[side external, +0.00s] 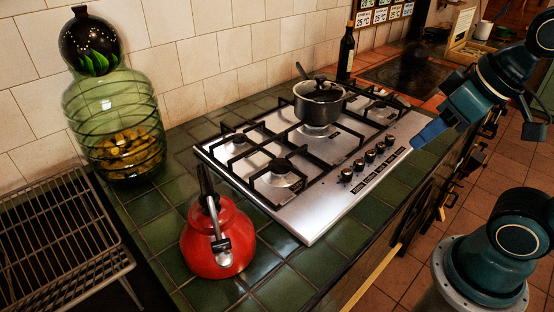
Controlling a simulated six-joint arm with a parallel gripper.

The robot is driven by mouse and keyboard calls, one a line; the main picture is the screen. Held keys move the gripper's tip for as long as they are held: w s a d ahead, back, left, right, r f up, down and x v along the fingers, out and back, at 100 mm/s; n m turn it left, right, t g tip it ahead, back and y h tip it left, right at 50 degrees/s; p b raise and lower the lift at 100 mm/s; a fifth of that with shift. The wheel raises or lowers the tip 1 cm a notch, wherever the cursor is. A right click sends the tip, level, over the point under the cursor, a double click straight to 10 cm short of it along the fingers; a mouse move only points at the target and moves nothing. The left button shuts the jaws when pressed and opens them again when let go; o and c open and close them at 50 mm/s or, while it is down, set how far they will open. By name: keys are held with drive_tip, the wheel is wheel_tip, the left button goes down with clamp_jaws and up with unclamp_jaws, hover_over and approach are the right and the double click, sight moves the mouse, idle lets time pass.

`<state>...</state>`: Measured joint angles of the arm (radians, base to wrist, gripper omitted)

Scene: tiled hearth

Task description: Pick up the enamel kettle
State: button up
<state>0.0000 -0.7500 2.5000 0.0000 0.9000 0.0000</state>
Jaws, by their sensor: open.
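A red enamel kettle (219,240) with a black handle stands upright on the green tiled counter, at the near left of the gas hob. Its spout side and a metal fitting face the camera. My gripper (425,138) is at the upper right, above the counter's right edge. It is open, empty and well apart from the kettle, with the hob between them. The space between its fingers is hard to make out from this angle.
A steel gas hob (330,215) carries a dark saucepan (319,108) on a rear burner. A large green glass jar (113,125) stands at the left, near a black wire rack (60,245). A dark bottle (346,52) stands at the back. Bare tiles surround the kettle.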

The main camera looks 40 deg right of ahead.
drive_tip(key=w+a+r+m+g, duration=0.1)
drive_tip(key=w+a+r, duration=0.35)
drive_tip(key=w, duration=0.25)
drive_tip(key=w+a+r+m+g, duration=0.1)
drive_tip(key=w+a+r+g, duration=0.1)
drive_tip(key=w+a+r, duration=0.45)
drive_tip(key=m+g, duration=0.3)
hover_over(205, 181)
wheel_tip(205, 181, down, 7)
drive_tip(key=shift+f, duration=4.25)
drive_tip(key=shift+f, duration=0.1)
